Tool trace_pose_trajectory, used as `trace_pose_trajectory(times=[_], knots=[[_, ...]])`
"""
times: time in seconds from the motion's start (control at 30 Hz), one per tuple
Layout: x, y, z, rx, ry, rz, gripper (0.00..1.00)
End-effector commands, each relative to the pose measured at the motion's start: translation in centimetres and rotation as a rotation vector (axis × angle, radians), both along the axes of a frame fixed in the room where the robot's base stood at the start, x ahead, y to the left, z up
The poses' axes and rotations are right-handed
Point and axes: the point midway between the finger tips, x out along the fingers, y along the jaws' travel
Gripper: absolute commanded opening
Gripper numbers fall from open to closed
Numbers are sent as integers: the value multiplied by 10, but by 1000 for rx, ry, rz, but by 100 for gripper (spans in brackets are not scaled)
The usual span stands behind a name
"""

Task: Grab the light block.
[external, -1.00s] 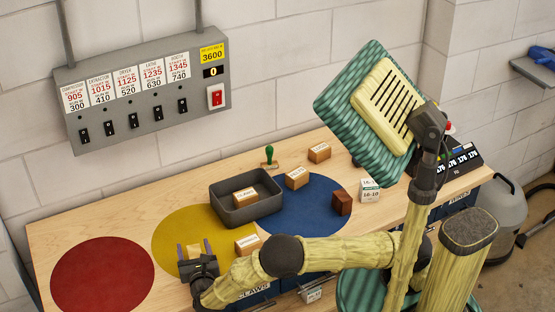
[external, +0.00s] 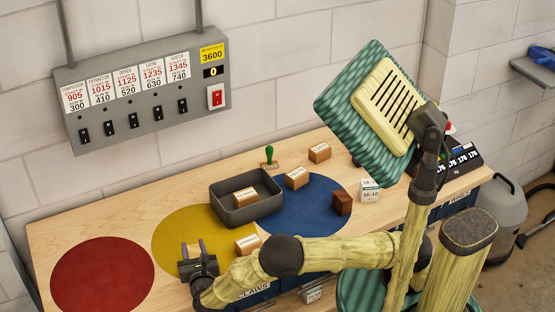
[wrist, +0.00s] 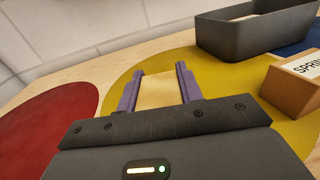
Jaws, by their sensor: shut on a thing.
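The light block (wrist: 162,90) is pale and plain, and in the wrist view it fills the space between my gripper's two purple fingers. My gripper (external: 194,250) is shut on it, with a finger against each side. Both are over the front left part of the yellow disc (external: 170,232). In the external view the block is hard to make out between the fingers. I cannot tell whether it still touches the bench.
A labelled wooden block (external: 248,245) stands close to the right of my gripper. A grey open tray (external: 262,210) holds another block behind it. A dark brown block (external: 342,202) stands on the blue disc (external: 300,220). The red disc (external: 100,275) at left is clear.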

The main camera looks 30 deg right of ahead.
Motion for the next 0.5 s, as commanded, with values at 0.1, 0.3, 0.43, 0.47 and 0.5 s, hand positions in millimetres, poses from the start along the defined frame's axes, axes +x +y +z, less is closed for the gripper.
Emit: trace_pose_trajectory(times=[0.1,0.3,0.43,0.47,0.5], knots=[[0,0,2,1,0,0,12],[0,0,24,3,-1,0,12],[0,0,50,5,-2,0,12],[0,0,56,6,-2,0,12],[0,0,64,5,-2,0,12]])
